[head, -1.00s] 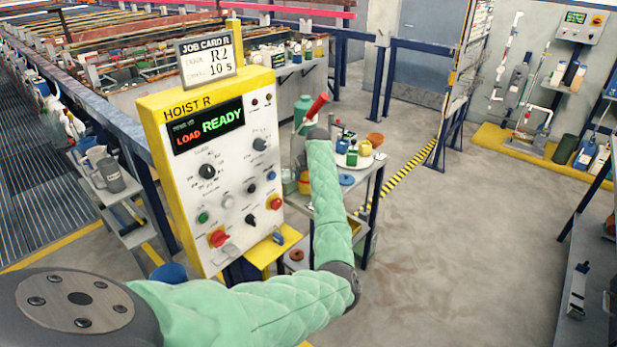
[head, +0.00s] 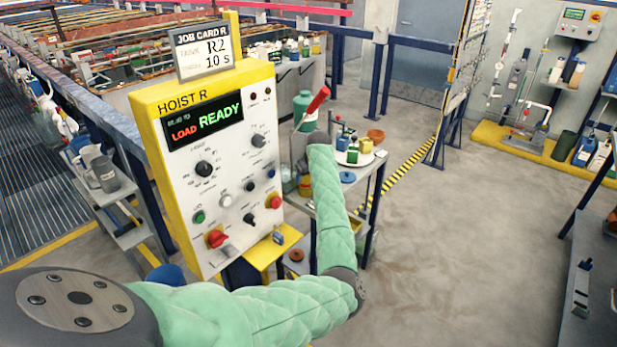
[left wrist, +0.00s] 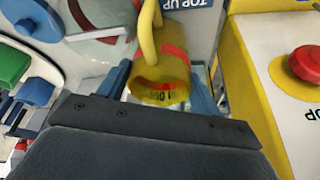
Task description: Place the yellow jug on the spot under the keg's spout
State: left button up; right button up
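A yellow jug (left wrist: 160,70) with red bands, a yellow loop handle and dark lettering shows in the left wrist view. My left gripper (left wrist: 160,88) has blue fingers on both sides of the jug, spread wider than its body; it looks open, and contact is not clear. In the head view my left gripper (head: 300,152) is over the near end of a cart behind the hoist panel, partly hidden by my arm. A small yellowish shape (head: 304,186) below it may be the jug. I cannot make out the keg's spout or the spot. My right gripper is out of view.
The hoist control panel (head: 215,170) stands close left of my forearm; its red button (left wrist: 305,63) is near in the wrist view. A green vessel (head: 304,108) stands behind my gripper. Small containers sit on a round white tray (head: 353,158). The floor (head: 460,250) right is clear.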

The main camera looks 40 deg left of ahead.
pick_arm(q)
jog(key=shift+o, duration=0.8)
jog(key=shift+d+r, duration=0.1)
jog(key=shift+r, duration=0.1)
